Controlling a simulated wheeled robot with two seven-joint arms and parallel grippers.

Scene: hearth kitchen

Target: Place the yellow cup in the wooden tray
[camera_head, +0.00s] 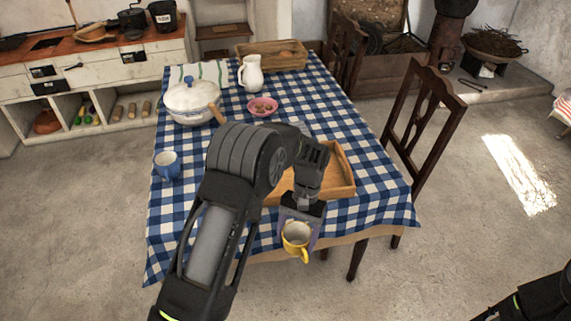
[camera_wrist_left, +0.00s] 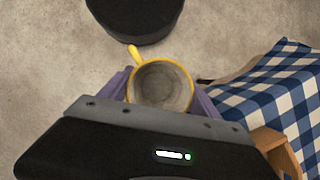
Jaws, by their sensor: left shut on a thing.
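The yellow cup (camera_head: 296,237) is held upright by my left gripper (camera_head: 299,222), just off the near edge of the table. In the left wrist view the cup (camera_wrist_left: 161,88) sits between the purple fingers of the gripper (camera_wrist_left: 162,92), with its handle pointing up in the picture; it looks empty. The wooden tray (camera_head: 341,170) lies on the checked cloth behind the gripper, and my left arm hides much of it. A corner of the tray (camera_wrist_left: 277,150) shows at the lower right of the left wrist view. My right gripper is out of view.
The table with its blue checked cloth (camera_head: 366,160) also holds a blue mug (camera_head: 167,166), a white pot (camera_head: 190,103), a pink bowl (camera_head: 262,106), a white jug (camera_head: 251,74) and another wooden tray (camera_head: 272,54) at the back. A chair (camera_head: 421,128) stands close on the right.

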